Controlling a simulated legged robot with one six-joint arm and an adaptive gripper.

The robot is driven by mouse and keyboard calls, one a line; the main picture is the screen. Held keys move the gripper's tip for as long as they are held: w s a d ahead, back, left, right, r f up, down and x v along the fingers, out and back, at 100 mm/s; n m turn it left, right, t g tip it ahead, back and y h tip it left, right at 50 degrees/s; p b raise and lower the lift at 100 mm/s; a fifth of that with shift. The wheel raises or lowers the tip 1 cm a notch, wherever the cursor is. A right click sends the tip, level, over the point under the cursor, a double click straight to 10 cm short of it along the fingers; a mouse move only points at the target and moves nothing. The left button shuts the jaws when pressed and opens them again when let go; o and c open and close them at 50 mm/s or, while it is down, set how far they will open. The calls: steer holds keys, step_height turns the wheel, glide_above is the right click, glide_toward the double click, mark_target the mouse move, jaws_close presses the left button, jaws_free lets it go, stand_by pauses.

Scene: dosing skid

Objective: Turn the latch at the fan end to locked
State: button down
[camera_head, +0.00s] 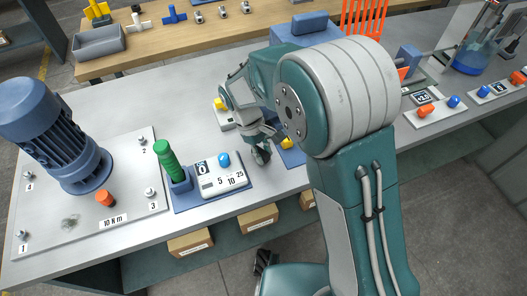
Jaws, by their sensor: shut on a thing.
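My gripper (275,146) reaches down to the bench left of my large arm joint. Its dark fingers are shut on a small yellow handle (287,142), which seems to be a latch on a blue base plate (293,157). My fingers and arm cover most of it, so its angle and any lock marking cannot be read. A second yellow part (219,103) shows on a pale block to the left, behind the wrist. I cannot tell from this view which end is the fan end.
A blue motor (60,140) stands on a grey plate at left. A green handle (168,162) and a numbered panel with a blue knob (223,160) lie just left of my gripper. An orange rack (362,17) stands at the back. Small control panels (437,111) sit at right.

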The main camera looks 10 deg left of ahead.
steer(key=m, duration=0.3)
steer(key=m+g+y, duration=0.1)
steer(key=m, duration=0.1)
steer(key=shift+a+m+g+y, duration=0.2)
steer(key=shift+m+g+y, duration=0.1)
steer(key=shift+m, duration=0.1)
stand_by(0.4)
steer(key=shift+c, duration=2.2)
jaws_free()
steer(key=shift+a, duration=0.1)
steer(key=shift+s, duration=0.1)
steer(key=v, duration=1.2)
steer(key=shift+f, duration=0.1)
